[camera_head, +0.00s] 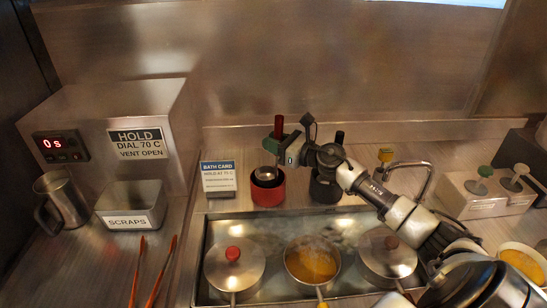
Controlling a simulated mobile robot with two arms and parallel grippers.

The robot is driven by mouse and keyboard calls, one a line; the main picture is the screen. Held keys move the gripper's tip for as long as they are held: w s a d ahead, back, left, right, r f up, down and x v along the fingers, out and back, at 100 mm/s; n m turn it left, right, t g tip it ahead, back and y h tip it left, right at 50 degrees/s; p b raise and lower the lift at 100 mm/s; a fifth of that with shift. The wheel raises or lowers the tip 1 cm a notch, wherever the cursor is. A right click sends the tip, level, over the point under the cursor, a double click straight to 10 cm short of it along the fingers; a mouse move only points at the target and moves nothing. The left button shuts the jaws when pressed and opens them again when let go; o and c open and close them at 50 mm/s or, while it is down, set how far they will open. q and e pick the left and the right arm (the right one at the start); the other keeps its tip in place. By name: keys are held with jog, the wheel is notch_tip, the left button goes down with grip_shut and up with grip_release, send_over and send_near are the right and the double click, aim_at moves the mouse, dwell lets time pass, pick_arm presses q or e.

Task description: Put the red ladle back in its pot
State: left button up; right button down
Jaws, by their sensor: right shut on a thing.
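The red ladle has an upright red handle (279,126) and a metal bowl (266,173). My right gripper (277,146) comes in from the right and is shut on the red ladle's handle. The bowl shows at the mouth of a red pot (267,193) on the counter behind the bath. I cannot tell whether the bowl is inside the rim or just above it. My left gripper is not in view.
A black pot (324,191) stands right of the red one, partly behind my arm. A bath card (218,178) stands to its left. In front is a water bath with lidded pans (234,268) and an open pan of yellow food (311,264). A faucet (412,166) is at right.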

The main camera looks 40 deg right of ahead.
notch_tip(320, 180, down, 4)
dwell(0.4)
jog(key=shift+f, duration=0.2)
jog(key=c, duration=1)
grip_release()
jog(key=shift+o, duration=0.2)
